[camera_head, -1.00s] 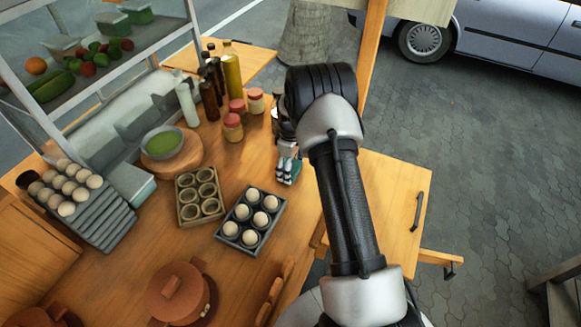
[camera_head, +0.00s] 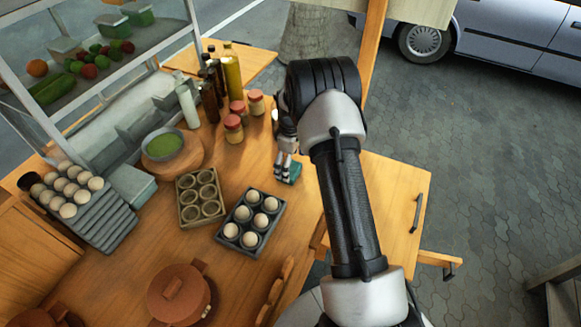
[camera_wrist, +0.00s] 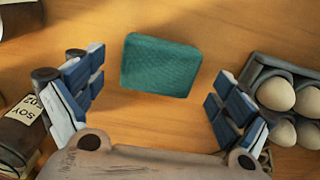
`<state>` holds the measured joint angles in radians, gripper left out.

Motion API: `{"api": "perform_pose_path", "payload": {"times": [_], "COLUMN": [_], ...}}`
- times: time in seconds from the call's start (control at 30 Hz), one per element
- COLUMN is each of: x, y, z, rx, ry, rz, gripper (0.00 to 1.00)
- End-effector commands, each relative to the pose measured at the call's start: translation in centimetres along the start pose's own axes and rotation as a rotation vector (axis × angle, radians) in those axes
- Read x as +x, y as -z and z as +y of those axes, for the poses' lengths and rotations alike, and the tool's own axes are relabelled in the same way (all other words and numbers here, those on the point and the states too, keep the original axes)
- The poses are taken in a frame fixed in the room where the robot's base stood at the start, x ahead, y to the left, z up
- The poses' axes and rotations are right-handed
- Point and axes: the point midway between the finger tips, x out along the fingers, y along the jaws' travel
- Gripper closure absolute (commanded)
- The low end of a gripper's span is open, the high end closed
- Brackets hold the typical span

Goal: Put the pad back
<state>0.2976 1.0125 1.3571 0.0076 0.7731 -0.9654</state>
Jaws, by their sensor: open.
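The teal pad (camera_wrist: 160,66) is a small rounded block lying flat on the wooden counter. In the head view the pad (camera_head: 291,172) shows only partly, behind and beside the fingers. My gripper (camera_wrist: 158,92) is open, with one blue-padded finger to the left of the pad and one to the right. There is a clear gap between each finger and the pad in the wrist view. In the head view my gripper (camera_head: 283,162) hangs low over the counter at the pad, and my arm hides part of that area.
A grey egg tray (camera_head: 233,244) stands close to the pad, and it shows at the right in the wrist view (camera_wrist: 257,68). Several red-lidded jars (camera_head: 233,130) and a dark soy bottle (camera_wrist: 18,135) stand on the other side. A wooden mold (camera_head: 187,212) lies farther left.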

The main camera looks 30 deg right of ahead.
Motion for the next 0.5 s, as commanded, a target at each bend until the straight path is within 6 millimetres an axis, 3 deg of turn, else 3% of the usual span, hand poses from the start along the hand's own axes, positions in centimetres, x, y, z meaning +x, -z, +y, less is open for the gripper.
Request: {"api": "perform_pose_path", "payload": {"times": [0.03,0.2,0.5], "x": [-1.6,-5.3,-9.2], "y": [0.1,0.0,0.0], "z": [0.1,0.1,0.0], "rx": [0.0,0.0,0.0], "ry": [-0.004,-0.002,-0.002], "rz": [0.003,0.002,0.001], "gripper": [0.06,0.06,0.06]}}
